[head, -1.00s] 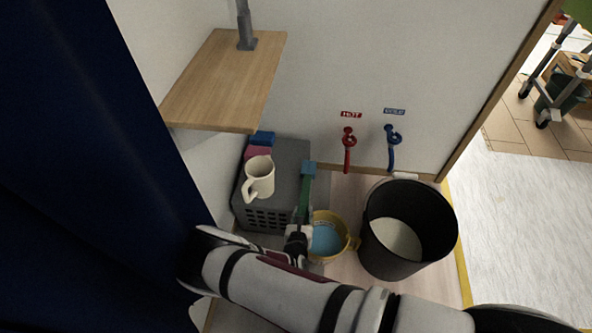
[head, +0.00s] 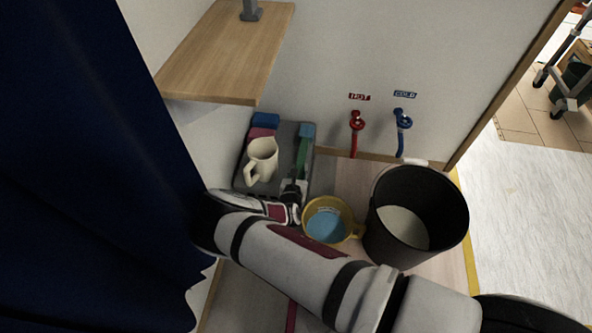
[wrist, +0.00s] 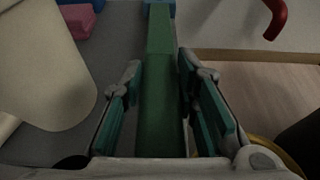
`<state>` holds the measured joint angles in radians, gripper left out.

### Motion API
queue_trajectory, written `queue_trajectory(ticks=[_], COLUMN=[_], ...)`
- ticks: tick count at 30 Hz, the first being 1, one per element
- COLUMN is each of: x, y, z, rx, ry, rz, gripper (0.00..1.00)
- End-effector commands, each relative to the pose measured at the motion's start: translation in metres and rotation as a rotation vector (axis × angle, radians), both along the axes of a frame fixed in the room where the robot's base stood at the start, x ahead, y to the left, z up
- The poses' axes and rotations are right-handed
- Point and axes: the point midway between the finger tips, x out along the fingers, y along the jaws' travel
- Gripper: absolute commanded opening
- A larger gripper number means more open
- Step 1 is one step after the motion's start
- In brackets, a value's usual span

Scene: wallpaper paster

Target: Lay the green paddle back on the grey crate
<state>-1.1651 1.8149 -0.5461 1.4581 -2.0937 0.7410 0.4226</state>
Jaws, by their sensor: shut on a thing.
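The green paddle (head: 303,152) has a blue end at its far tip and lies lengthwise over the right side of the grey crate (head: 284,140). My gripper (head: 291,188) is shut on the paddle's near part, at the crate's front right. In the wrist view, the paddle (wrist: 160,75) runs straight ahead between the two green-padded fingers (wrist: 160,105), with the grey crate top (wrist: 118,35) to its left. I cannot tell whether the paddle touches the crate top. My arm hides the crate's front.
A cream mug (head: 263,158), a blue block (head: 265,120) and a pink block (head: 260,133) are on the crate. A yellow pot (head: 347,211) with blue contents and a black bucket (head: 447,205) stand right. Red (head: 356,122) and blue (head: 402,121) taps are behind; a wooden shelf (head: 220,55) overhangs left.

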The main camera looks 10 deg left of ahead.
Motion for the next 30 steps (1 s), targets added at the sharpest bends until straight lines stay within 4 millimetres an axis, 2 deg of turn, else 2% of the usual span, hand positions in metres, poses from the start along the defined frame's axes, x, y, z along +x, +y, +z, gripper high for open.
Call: queue_trajectory(ticks=[1,8,12,15,18,25,26,28,30], x=[0.008,0.025,0.046,0.042,0.042,0.041,0.041,0.041,0.041], y=[0.003,0.009,0.017,0.015,0.016,0.015,0.015,0.015,0.015], z=[-0.002,-0.003,-0.007,-0.027,-0.034,-0.036,-0.036,-0.036,-0.036], rx=[0.003,0.002,0.002,-0.002,0.000,0.001,0.000,0.000,-0.001], ry=[-0.003,-0.003,-0.003,-0.001,0.000,0.003,0.004,0.004,0.003], rz=[0.000,0.000,0.001,0.001,0.000,-0.001,-0.002,-0.002,-0.002], gripper=[0.00,0.00,0.00,0.00,0.00,0.00,0.30,0.46,0.48])
